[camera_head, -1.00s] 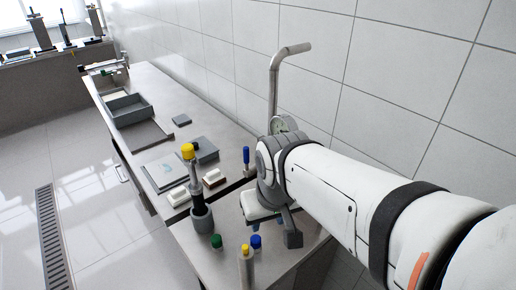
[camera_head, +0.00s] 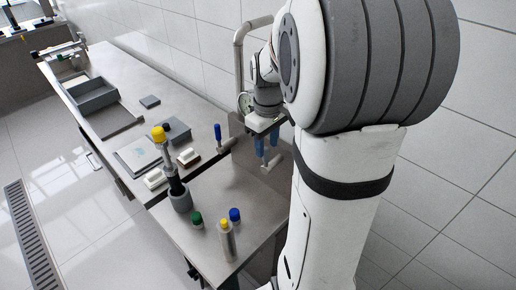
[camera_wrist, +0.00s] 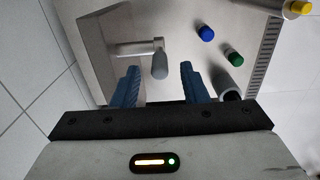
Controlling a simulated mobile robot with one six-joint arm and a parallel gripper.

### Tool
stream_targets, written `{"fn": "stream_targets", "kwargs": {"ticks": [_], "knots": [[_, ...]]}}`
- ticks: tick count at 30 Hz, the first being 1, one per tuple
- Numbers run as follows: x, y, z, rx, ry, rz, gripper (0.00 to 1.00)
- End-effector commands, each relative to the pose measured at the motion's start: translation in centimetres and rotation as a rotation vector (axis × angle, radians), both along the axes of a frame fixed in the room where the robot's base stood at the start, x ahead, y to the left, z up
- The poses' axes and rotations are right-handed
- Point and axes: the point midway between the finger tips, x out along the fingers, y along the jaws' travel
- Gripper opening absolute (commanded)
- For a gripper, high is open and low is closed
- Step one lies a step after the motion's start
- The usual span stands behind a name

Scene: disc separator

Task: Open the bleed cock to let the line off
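A grey lever handle (camera_wrist: 159,64) on a short pale stem (camera_wrist: 136,47) shows in the wrist view; it looks like the bleed cock. In the head view, the small pale lever (camera_head: 271,161) is just below my fingers. My gripper (camera_wrist: 160,67) is open, its two blue fingers apart, with the handle end showing between the fingertips in the wrist view. I cannot tell whether the fingers are level with it or touch it. In the head view, my gripper (camera_head: 267,146) points down over the bench, partly beside my arm. Markings on the cock are not readable.
A bent grey pipe (camera_head: 240,60) and a round gauge (camera_head: 244,103) stand behind my wrist, near the tiled wall. A blue-handled tool (camera_head: 218,132) stands left.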

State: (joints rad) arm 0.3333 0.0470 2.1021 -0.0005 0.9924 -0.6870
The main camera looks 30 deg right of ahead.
Motion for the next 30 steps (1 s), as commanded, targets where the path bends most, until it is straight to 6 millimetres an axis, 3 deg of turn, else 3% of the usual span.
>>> {"fn": "stream_targets", "kwargs": {"ticks": [3,9,20,30], "knots": [[-0.1,0.0,-2.1,0.001,0.004,-0.001,0.4],[0.0,0.0,-4.5,0.0,0.001,-0.002,0.4],[0.0,-0.1,-5.2,-0.002,-0.002,-0.004,0.4],[0.0,-0.1,-5.2,-0.002,-0.002,-0.005,0.13]]}}
